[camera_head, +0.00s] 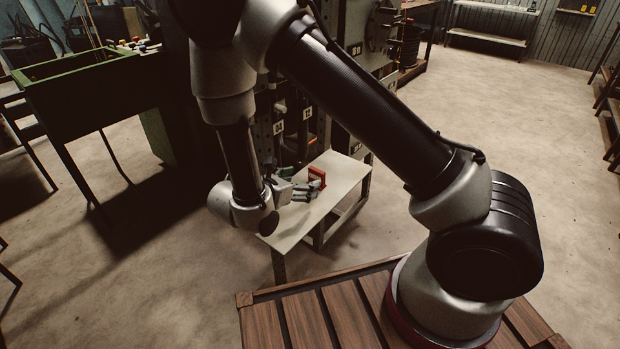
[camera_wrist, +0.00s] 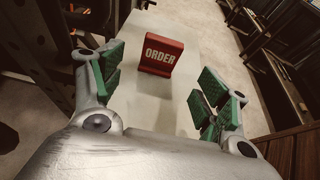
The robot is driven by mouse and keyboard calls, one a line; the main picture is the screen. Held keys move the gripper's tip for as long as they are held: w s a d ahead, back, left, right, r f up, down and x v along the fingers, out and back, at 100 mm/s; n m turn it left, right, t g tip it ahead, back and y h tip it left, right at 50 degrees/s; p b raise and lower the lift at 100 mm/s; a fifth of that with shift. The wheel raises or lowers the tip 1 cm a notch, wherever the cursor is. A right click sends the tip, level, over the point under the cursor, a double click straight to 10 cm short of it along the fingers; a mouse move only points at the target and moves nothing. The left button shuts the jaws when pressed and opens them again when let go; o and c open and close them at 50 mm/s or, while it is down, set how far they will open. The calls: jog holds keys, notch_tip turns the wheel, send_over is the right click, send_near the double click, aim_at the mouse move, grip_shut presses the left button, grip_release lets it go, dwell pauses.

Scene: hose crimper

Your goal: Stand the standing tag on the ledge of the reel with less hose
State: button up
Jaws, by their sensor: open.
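The standing tag is a red upright block marked "ORDER" (camera_wrist: 161,57). It stands on a pale table (camera_wrist: 185,24), and it also shows in the head view (camera_head: 317,177). My gripper (camera_wrist: 158,88) is open, with green pads on its fingers. In the wrist view the tag lies ahead of the fingers, between their lines, and no finger touches it. In the head view my gripper (camera_head: 306,190) is low over the table, close to the tag.
A dark rack with small number labels (camera_head: 278,127) stands behind the table, partly hidden by my arm. A green-edged workbench (camera_head: 85,68) is at the left. Shelves (camera_head: 487,38) stand at the far wall.

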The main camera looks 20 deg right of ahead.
aim_at(315, 176)
jog(key=x, duration=0.7)
jog(key=shift+w+r, duration=0.1)
jog(key=shift+r, duration=0.1)
jog(key=shift+d, duration=0.1)
jog(key=shift+c, duration=0.2)
jog(key=c, duration=1)
jog(key=shift+o, duration=0.2)
jog(key=shift+r, duration=0.15)
